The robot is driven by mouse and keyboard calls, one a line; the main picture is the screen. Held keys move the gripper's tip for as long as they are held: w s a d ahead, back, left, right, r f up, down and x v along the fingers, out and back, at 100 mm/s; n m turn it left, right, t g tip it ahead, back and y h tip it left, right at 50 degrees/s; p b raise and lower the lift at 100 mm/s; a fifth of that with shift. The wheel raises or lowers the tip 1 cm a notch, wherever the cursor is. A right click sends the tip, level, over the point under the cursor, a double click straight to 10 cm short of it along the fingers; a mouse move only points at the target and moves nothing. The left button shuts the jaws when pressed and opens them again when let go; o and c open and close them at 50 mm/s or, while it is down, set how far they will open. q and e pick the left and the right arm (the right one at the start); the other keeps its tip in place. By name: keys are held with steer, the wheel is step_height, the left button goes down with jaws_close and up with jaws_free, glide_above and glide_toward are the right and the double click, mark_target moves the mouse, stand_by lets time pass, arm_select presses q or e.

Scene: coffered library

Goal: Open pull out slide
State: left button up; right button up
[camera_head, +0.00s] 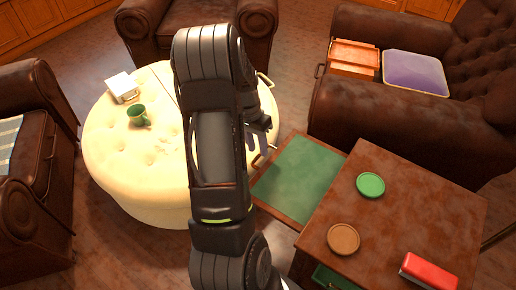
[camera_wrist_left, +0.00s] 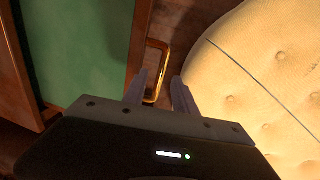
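The pull-out slide (camera_head: 301,177) is a green-topped panel with a wooden edge, standing well out from the left side of the brown side table (camera_head: 402,205). Its brass handle (camera_head: 264,157) is on its outer end and shows in the left wrist view (camera_wrist_left: 165,58). My left gripper (camera_head: 257,138) is at that handle, partly hidden by my arm. In the left wrist view its two fingers (camera_wrist_left: 160,82) are apart, with the near part of the handle loop between their tips. I cannot tell whether either finger touches it. My right gripper is out of view.
A round cream ottoman (camera_head: 150,195) is close to the left gripper, bearing a green cup (camera_head: 137,114) and a white box (camera_head: 122,87). The table carries a green coaster (camera_head: 371,185), a brown coaster (camera_head: 343,239) and a red book (camera_head: 430,271). Leather armchairs stand around.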

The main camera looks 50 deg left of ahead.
arm_select(q)
step_height(320, 180, up, 6)
steer(key=a, duration=0.1)
steer(key=shift+s+p, duration=0.15)
steer(key=shift+p, duration=0.3)
steer(key=shift+s, duration=0.1)
